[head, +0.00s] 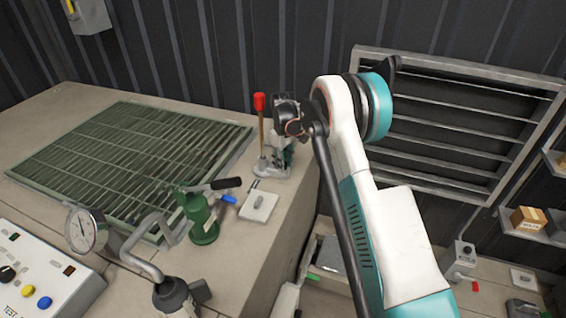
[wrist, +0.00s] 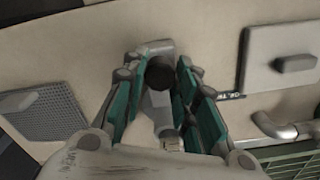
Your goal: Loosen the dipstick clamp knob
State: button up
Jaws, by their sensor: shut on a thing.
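The dark round clamp knob (wrist: 159,72) sits between the teal fingers of my gripper (wrist: 163,82) in the wrist view. The fingers press on it from both sides. The knob tops a grey clamp body (wrist: 160,112). In the head view the clamp's grey base (head: 268,172) stands near the right edge of the bench, and my gripper (head: 288,156) reaches down to it from above. The dipstick (head: 260,128) stands upright at the clamp, with a red grip on top and an orange-brown shaft. My wrist and fingers hide the knob in the head view.
A green valve (head: 203,217) with a black-tipped lever and a pale plate (head: 259,206) are left of and nearer than the clamp. A green grating (head: 130,160) covers the bench's left. A louvred panel (head: 450,120) is behind my arm. A bent pipe (wrist: 285,131) shows right.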

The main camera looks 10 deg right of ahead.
jog(key=shift+n, duration=0.5)
jog(key=o, duration=1)
jog(key=shift+o, duration=0.2)
jog(key=shift+r, duration=0.1)
notch_tip(320, 180, up, 12)
